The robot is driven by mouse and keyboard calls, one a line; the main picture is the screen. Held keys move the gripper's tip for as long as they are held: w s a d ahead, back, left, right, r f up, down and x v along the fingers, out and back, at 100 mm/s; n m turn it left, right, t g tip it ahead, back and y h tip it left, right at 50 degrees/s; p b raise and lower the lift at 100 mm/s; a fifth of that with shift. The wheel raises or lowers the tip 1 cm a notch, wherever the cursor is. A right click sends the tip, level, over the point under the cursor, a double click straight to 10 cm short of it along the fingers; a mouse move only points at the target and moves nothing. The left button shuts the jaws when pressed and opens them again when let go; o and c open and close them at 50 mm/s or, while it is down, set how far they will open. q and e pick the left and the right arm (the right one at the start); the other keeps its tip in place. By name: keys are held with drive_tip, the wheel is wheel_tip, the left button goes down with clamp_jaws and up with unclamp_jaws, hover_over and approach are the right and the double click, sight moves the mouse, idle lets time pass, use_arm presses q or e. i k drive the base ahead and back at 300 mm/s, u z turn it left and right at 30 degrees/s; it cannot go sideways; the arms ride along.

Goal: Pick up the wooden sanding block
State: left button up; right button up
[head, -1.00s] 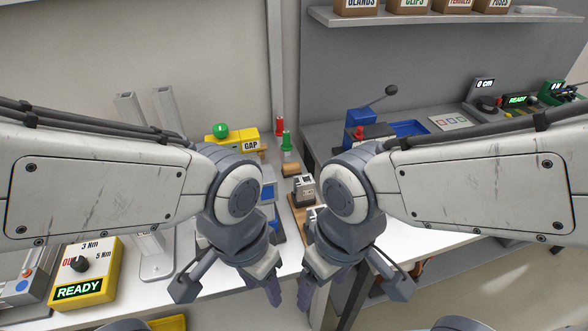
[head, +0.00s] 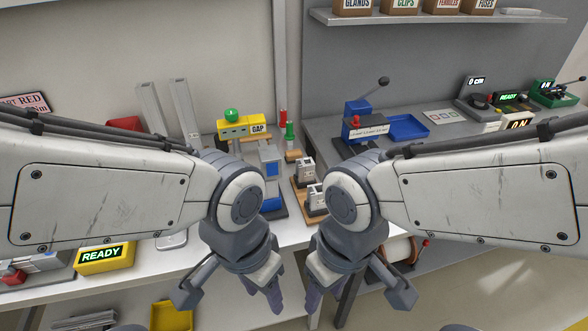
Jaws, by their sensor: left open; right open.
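A small wood-coloured piece (head: 293,156), possibly the sanding block, lies on the white bench beyond my arms, just below a green-topped post. It is small in the head view and I cannot be sure what it is. My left gripper (head: 274,296) hangs in front of the bench, fingers pointing down, open and empty. My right gripper (head: 312,296) hangs close beside it to the right, also open and empty. Both are well on the near side of the wooden piece, and my arms hide parts of the bench.
A wooden board (head: 304,202) with metal fixtures stands between my wrists. A yellow GAP device (head: 238,128) is behind it. A blue tray (head: 408,127) and a blue lever press (head: 358,120) stand on the grey right bench. A yellow READY box (head: 104,258) is at left.

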sight(292, 156)
drive_tip(key=z, duration=0.05)
drive_tip(key=k, duration=0.15)
drive_tip(key=u, duration=0.95)
drive_tip(key=i, duration=0.75)
drive_tip(key=z, duration=0.1)
